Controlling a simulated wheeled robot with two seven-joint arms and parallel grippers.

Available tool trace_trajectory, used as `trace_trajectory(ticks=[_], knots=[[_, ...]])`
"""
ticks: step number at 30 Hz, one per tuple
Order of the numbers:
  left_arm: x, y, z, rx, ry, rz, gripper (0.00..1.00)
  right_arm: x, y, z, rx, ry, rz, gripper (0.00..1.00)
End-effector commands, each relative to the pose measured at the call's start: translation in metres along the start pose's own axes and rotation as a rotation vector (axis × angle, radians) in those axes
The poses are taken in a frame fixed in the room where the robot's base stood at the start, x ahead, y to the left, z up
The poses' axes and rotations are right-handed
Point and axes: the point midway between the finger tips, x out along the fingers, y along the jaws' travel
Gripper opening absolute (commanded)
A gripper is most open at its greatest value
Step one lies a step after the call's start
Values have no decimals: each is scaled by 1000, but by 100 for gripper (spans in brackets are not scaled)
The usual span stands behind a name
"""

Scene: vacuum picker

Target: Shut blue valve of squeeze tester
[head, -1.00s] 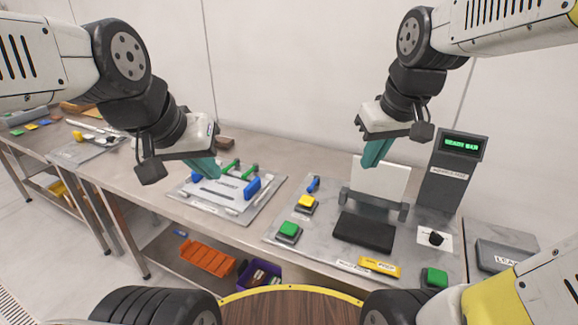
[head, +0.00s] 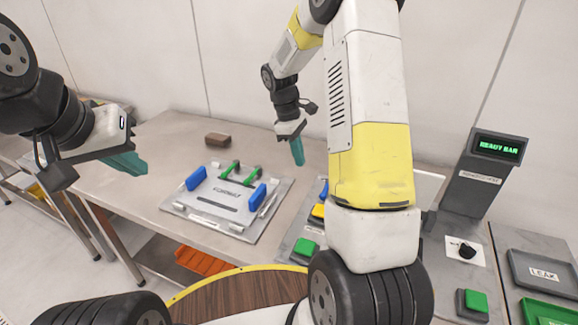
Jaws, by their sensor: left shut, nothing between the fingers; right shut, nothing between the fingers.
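The squeeze tester is on the right. Its display post (head: 485,170) reads "READY BAR". A small part of its blue valve (head: 324,188) shows just left of my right arm, above the yellow button (head: 317,212); how the valve is turned cannot be seen. My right gripper (head: 298,154) is shut and empty, fingers pointing down, up and left of the valve in the picture and apart from it. My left gripper (head: 132,166) is shut and empty at the left, over the table's front part. My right arm hides much of the tester's middle.
A grey plate (head: 190,213) with blue handles and green levers lies left of the tester. A brown block (head: 217,140) sits behind it. A green button (head: 306,246), a black knob (head: 467,251) and the LEAK tray (head: 515,262) are nearby. Orange bins (head: 200,262) are below.

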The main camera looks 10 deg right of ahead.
Motion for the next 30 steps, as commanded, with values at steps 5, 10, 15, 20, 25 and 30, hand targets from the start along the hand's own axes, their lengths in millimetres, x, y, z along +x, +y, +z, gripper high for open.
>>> trace_trajectory(ticks=[5,10,15,20,25,30], knots=[[0,0,0,0,0,0,0,6,3,-2,-17,-13,-4,0],[0,0,0,0,0,0,0,6,3,-2,-17,-12,-4,0],[0,0,0,0,0,0,0,8,2,-2,-16,-12,-4,0],[0,0,0,0,0,0,0,26,2,-2,-16,-14,-7,0],[0,0,0,0,0,0,0,61,1,-1,-17,-15,-8,0],[0,0,0,0,0,0,0,98,1,-1,-17,-14,-8,0]])
